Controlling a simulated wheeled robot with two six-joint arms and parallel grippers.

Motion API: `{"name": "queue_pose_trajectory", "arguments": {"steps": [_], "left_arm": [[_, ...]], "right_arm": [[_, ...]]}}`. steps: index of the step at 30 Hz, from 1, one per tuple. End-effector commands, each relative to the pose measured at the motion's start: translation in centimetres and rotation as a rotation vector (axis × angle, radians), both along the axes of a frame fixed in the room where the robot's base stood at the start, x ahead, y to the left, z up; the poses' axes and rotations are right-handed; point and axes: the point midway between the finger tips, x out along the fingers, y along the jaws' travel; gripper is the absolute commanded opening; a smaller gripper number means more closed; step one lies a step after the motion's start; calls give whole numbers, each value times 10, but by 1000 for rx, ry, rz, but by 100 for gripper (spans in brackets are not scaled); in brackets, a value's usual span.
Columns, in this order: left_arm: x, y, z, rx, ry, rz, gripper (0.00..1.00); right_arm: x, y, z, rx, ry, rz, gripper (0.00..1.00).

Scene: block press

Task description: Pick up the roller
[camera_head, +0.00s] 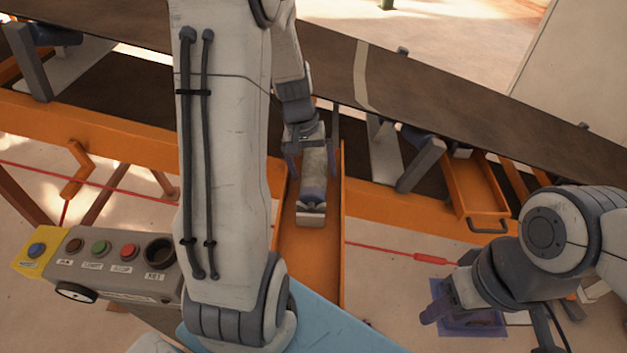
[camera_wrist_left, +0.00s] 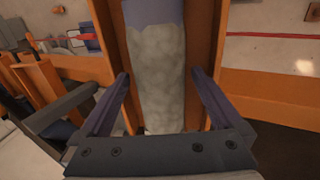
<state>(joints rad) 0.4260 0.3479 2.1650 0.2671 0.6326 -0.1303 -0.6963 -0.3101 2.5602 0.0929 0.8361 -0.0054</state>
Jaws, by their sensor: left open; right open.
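The roller (camera_head: 314,178) is a pale grey cylinder with a purple-blue painted part, lying lengthwise in an orange trough (camera_head: 292,262). My left gripper (camera_head: 307,150) is over its far part in the head view. In the left wrist view, the roller (camera_wrist_left: 157,85) runs between the two purple fingers of my left gripper (camera_wrist_left: 163,90). The fingers are spread, one on each side, with a gap showing on both sides. My right gripper (camera_head: 440,302) is open at the lower right of the head view, well away from the roller, and partly hidden by its own wrist.
A dark conveyor belt (camera_head: 450,105) crosses the back on an orange frame (camera_head: 100,137). A control box (camera_head: 115,262) with buttons stands at lower left. An orange drawer (camera_head: 475,190) is at right. The trough's side walls stand close beside the roller.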

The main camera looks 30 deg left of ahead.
Motion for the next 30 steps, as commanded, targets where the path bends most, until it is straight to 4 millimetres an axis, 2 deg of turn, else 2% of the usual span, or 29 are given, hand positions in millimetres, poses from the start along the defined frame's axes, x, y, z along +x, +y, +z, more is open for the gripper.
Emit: {"name": "queue_pose_trajectory", "arguments": {"steps": [6, 8, 9, 14, 15, 25, 30], "left_arm": [[0, 0, -1, 0, -1, 0, 100], [0, 0, -1, 0, -1, 0, 81], [0, 0, -1, 0, -1, 0, 66], [0, 0, 0, 0, -1, 1, 4], [0, 0, 0, 0, -1, 1, 0], [1, 0, 2, 1, -2, 1, 0], [1, 0, 12, 1, -3, 0, 0]], "right_arm": [[0, 0, 0, 0, 0, 1, 47], [0, 0, 0, 0, 0, 0, 47], [0, 0, 0, 0, 0, 0, 47], [0, 0, 0, 0, 0, 0, 47], [0, 0, 0, 0, 0, 0, 47], [0, 0, 1, 0, 0, 0, 47], [0, 0, 10, 0, 0, 0, 47]]}}
